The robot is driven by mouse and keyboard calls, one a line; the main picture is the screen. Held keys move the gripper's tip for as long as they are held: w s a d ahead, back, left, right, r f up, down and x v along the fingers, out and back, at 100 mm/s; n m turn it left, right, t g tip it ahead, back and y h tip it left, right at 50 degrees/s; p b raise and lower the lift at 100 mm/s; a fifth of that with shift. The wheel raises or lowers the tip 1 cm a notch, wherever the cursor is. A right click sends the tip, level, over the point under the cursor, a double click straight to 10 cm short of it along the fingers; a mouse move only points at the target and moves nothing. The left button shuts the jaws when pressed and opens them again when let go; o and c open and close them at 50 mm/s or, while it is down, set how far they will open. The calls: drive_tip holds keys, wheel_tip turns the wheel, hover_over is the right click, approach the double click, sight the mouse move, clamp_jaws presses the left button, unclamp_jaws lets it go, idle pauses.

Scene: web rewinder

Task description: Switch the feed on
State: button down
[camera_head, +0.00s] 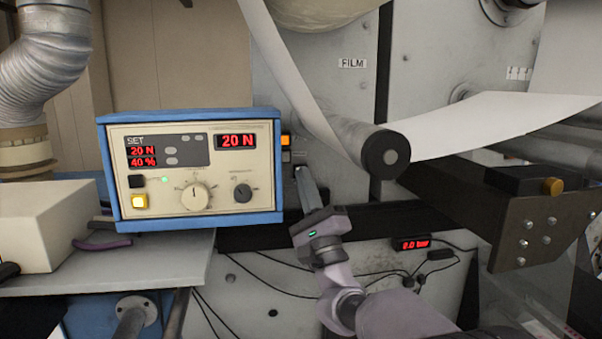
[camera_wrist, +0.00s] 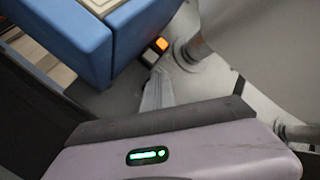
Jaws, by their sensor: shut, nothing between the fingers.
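A pair of small square buttons sits on the grey machine wall just right of the blue-framed control box (camera_head: 193,168). The upper button (camera_head: 285,140) glows orange; it also shows in the wrist view (camera_wrist: 162,44).
The control box has a lit yellow button (camera_head: 139,201), a black button (camera_head: 136,181), knobs (camera_head: 195,196) and red displays. A roller (camera_head: 384,153) with white web (camera_head: 480,122) stands close right of my gripper. A "2.0 bar" display (camera_head: 411,244) and cables are below.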

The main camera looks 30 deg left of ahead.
drive_tip(key=s+d+b, duration=0.4)
drive_tip(key=s, duration=0.1)
drive_tip(key=shift+s+d, duration=0.15)
drive_tip(key=shift+d, duration=0.05)
idle(0.5)
